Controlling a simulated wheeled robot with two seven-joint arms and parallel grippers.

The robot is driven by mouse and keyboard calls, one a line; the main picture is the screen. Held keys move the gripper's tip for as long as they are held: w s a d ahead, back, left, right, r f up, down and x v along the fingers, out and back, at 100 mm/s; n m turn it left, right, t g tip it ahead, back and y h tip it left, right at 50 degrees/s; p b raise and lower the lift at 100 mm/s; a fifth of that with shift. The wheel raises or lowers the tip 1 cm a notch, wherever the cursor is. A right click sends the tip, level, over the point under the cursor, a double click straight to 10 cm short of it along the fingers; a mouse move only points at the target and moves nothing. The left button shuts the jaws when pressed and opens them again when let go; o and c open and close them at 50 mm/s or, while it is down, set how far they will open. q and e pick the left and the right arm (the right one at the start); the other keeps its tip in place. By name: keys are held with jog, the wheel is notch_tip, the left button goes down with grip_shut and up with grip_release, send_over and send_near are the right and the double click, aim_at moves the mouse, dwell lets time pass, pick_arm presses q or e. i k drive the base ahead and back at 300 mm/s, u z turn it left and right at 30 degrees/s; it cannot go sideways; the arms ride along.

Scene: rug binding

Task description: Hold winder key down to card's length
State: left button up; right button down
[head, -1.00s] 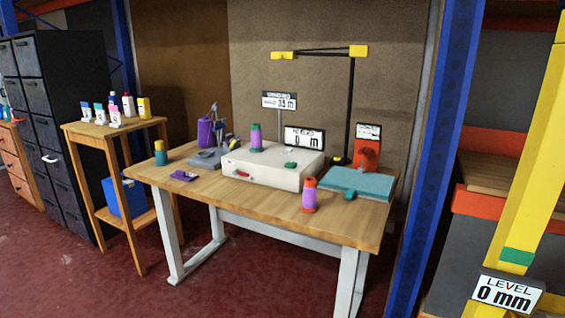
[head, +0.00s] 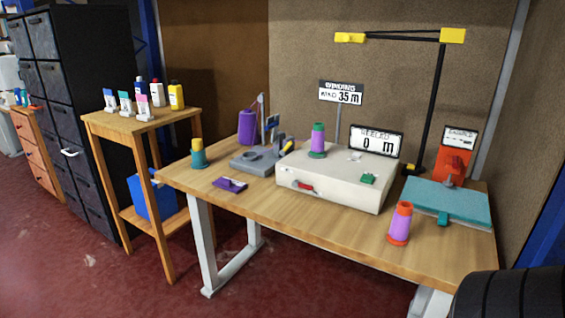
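The winder is a white box (head: 325,190) on the wooden table, with a red lever or switch (head: 303,188) on its front. A display (head: 377,141) behind the box reads "REELED 0 m". A card (head: 341,92) on a post reads "BINDING" and 35 m. Neither of my grippers is in view.
On the table (head: 280,222) are an orange-and-purple cone (head: 400,223), a teal pad (head: 450,203), a purple card (head: 230,184) and a grey device (head: 255,161). A side stand (head: 130,120) holds several bottles. A black lamp arm (head: 432,100) rises behind. Red floor lies open in front.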

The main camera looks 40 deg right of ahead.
aim_at(365, 178)
jog(key=i, duration=1.1)
jog(key=z, duration=1.3)
jog(key=i, duration=0.75)
jog(key=z, duration=0.8)
